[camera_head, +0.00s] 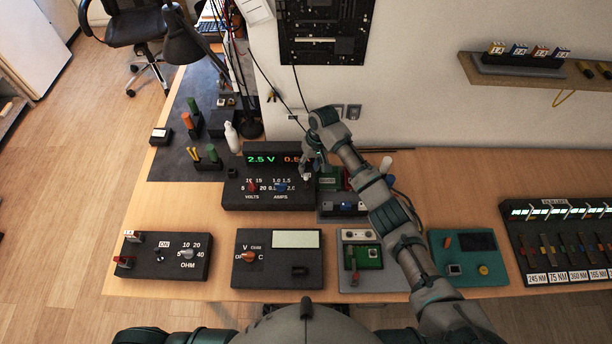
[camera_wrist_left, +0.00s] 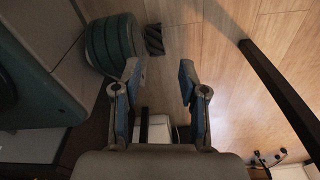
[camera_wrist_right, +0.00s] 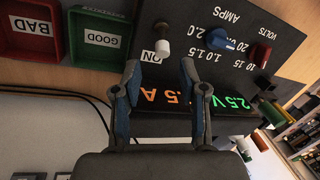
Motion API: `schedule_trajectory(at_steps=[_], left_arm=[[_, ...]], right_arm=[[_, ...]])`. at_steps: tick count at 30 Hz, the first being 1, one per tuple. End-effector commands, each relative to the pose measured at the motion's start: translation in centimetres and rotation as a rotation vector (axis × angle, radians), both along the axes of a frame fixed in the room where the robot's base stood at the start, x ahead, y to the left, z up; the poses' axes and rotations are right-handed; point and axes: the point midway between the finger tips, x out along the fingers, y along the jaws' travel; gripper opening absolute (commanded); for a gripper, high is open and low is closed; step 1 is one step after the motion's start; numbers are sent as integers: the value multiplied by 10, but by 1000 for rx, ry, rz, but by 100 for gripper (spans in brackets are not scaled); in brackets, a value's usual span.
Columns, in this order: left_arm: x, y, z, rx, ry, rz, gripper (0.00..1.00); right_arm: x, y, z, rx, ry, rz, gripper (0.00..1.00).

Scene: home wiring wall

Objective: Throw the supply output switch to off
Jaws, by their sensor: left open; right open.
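The supply (camera_head: 233,199) is a black box with a lit display reading 2.5 V, a red VOLTS knob (camera_head: 252,187) and a blue AMPS knob (camera_head: 281,187). Its output switch (camera_wrist_right: 162,48) shows in the right wrist view as a pale-tipped lever beside an ON label. My right gripper (camera_head: 312,168) is open and empty over the supply's right end. In its wrist view the fingers (camera_wrist_right: 158,82) point towards the switch, apart from it, with the lever between their lines. My left gripper (camera_wrist_left: 159,78) is open and empty, low by the floor and my own body.
Green GOOD (camera_wrist_right: 100,40) and red BAD (camera_wrist_right: 31,28) trays lie beside the supply. An OHM box (camera_head: 140,262), a meter (camera_head: 255,275) and a green board (camera_head: 368,257) line the front table edge. A white bottle (camera_head: 232,137) stands behind left.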

Motion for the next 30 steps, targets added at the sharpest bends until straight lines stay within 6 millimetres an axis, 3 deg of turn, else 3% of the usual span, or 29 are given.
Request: schedule_trajectory(at_steps=[3,9,21,26,30], left_arm=[[7,0,2,0,-6,0,42],[17,-3,5,0,-10,2,42],[21,-3,7,-1,-9,2,42],[21,-3,7,-1,-9,2,42],[21,-3,7,-1,-9,2,42]], right_arm=[[-3,6,-26,-1,3,2,42],[-4,11,-53,-1,2,1,42],[-4,11,-59,0,-1,2,42],[-4,11,-59,0,0,1,2],[-4,11,-59,-1,-1,1,0]])
